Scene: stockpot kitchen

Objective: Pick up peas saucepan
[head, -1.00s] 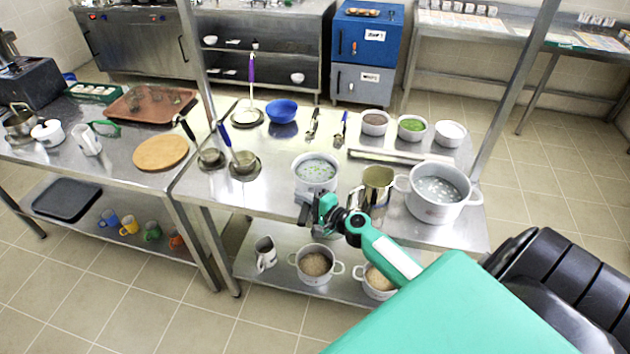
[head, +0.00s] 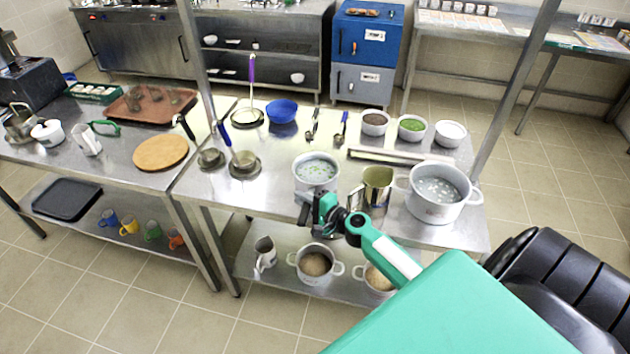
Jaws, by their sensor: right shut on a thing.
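The peas saucepan (head: 316,182) is a pale metal pan with green bits in cloudy liquid. It stands upright near the front edge of the middle steel table, and I cannot tell whether it is clear of the top. My right gripper (head: 306,207) is at the pan's near side, shut on what looks like its handle. The handle is mostly hidden by the gripper. My left gripper is not in view.
A steel pitcher (head: 377,188) stands close right of the pan, with a large two-handled pot (head: 437,205) beyond it. A ladle (head: 243,163) rests to the left. Pots of grain (head: 315,264) sit on the shelf below. The tabletop behind the pan is fairly clear.

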